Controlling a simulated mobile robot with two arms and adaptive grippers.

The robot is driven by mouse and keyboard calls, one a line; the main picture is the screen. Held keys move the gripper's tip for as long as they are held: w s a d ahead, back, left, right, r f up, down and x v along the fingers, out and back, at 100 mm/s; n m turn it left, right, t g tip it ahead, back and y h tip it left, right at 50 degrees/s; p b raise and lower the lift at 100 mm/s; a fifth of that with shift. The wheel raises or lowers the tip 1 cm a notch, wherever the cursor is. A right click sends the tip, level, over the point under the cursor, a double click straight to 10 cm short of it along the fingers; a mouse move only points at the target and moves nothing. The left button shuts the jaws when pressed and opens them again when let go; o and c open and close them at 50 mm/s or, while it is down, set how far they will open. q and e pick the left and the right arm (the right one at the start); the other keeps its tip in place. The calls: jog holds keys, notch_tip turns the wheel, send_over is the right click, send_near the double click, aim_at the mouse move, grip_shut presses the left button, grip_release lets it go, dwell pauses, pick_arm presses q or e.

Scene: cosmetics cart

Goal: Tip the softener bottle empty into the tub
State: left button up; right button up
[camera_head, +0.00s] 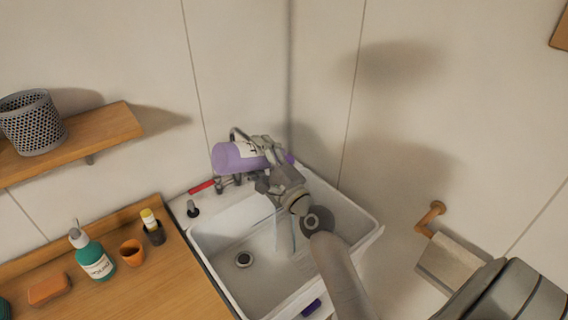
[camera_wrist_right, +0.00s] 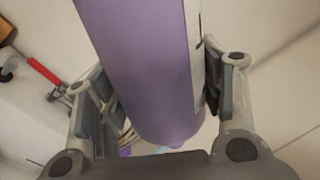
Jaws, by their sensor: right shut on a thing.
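The purple softener bottle (camera_head: 230,157) with a white label lies tipped almost on its side above the back of the white tub (camera_head: 215,240). My right gripper (camera_head: 266,163) is shut around it. In the right wrist view the purple bottle (camera_wrist_right: 145,65) sits between the two finger pads of the right gripper (camera_wrist_right: 160,95). The bottle's mouth is hidden or too small to make out. A pale bluish streak (camera_head: 284,235) shows below the gripper inside the tub; I cannot tell whether it is liquid. My left gripper is not in view.
A wooden counter (camera_head: 165,285) on the left holds a teal pump bottle (camera_head: 95,262), an orange cup (camera_head: 131,252) and an orange soap bar (camera_head: 48,289). A red-handled item (camera_head: 201,187) lies on the tub's back rim. Walls close in behind; a paper roll (camera_head: 450,262) hangs at right.

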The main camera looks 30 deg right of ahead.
jog(key=shift+d+r+m, duration=0.2)
jog(key=shift+r+m, duration=0.15)
jog(key=shift+m, duration=0.15)
